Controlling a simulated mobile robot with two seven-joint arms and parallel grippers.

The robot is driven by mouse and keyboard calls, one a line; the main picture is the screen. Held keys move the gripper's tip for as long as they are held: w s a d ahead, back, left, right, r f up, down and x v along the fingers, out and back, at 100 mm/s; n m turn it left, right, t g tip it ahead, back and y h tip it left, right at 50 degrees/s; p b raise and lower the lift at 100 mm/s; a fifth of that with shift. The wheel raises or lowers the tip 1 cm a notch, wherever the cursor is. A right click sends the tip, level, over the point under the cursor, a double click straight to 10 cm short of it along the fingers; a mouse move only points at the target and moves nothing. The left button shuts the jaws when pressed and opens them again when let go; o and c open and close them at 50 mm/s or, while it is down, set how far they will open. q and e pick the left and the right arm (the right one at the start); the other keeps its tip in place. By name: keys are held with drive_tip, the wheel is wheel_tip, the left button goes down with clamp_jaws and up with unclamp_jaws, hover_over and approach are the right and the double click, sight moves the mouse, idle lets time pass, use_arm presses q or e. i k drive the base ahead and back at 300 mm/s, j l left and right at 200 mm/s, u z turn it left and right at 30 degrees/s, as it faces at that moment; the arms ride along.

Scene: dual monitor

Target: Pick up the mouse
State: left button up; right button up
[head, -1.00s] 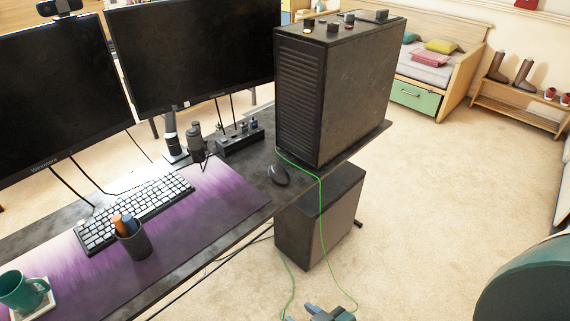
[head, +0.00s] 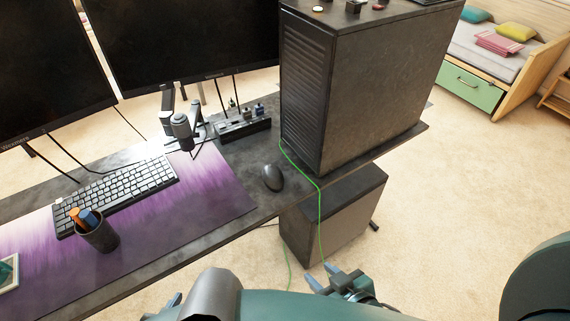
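The black mouse (head: 272,178) lies on the dark desk top (head: 238,160), just right of the purple desk mat and left of the computer tower. My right gripper (head: 322,276) is near the bottom centre, beyond the desk's front edge and below the mouse in the picture. Its two fingers are apart with nothing between them. It does not touch the mouse. A small blue-grey part at the bottom left, beside a grey and teal arm link, seems to belong to my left arm; its fingers cannot be made out.
The computer tower (head: 370,95) stands right of the mouse. A green cable (head: 319,215) hangs over the desk edge near it. A keyboard (head: 118,195), pen cup (head: 96,234), microphone (head: 183,133) and black organizer (head: 243,130) are left or behind. A dark box (head: 335,218) stands under the desk.

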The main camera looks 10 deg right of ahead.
sight(273, 178)
drive_tip(key=i+l, duration=0.15)
drive_tip(key=l, duration=0.25)
drive_tip(key=i+l+u, duration=0.1)
drive_tip(key=l, duration=0.35)
drive_tip(key=i+l, duration=0.2)
drive_tip(key=l, duration=0.2)
drive_tip(key=i+l+u, duration=0.1)
drive_tip(key=l, duration=0.35)
drive_tip(key=i+l, duration=0.15)
drive_tip(key=l, duration=0.3)
